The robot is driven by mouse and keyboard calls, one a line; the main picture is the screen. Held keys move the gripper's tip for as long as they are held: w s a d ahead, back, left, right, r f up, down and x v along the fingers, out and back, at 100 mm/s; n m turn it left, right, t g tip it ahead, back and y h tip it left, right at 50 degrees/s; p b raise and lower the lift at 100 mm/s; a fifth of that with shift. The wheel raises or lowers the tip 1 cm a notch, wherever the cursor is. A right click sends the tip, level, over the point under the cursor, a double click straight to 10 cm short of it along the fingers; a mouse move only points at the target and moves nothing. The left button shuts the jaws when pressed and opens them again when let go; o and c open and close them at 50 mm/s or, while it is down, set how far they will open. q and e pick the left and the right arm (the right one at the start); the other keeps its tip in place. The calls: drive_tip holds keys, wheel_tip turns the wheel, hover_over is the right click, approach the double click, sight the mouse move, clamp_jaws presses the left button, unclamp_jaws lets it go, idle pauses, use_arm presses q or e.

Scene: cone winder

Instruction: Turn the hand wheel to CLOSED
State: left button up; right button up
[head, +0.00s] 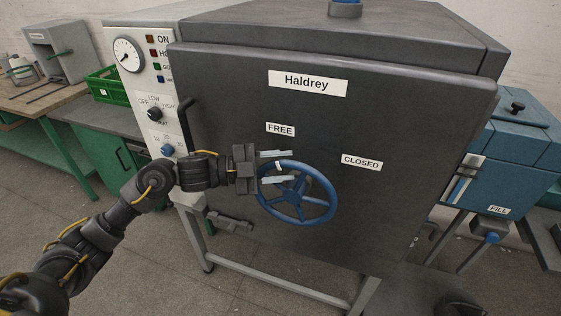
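The blue hand wheel (306,216) is on the dark front of the large Haldrey cabinet (380,130). Several spokes run from its hub to the rim. A small white mark shows on the rim at the upper left, below the FREE label (280,129). The CLOSED label (361,162) is up and to the right of the wheel. My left gripper (277,167) is at the upper left rim, its two light fingers apart, one above and one lower across the rim. Whether they touch the rim is unclear. My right gripper is not in view.
A panel with a gauge (127,55) and knobs is left of the cabinet front, beside a dark vertical handle (186,124). A green crate (104,84) is on the left bench. A blue machine (510,150) stands at the right. The cabinet front right of the wheel is clear.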

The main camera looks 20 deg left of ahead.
use_arm(q)
clamp_jaws()
idle(0.3)
drive_tip(key=shift+d, duration=0.1)
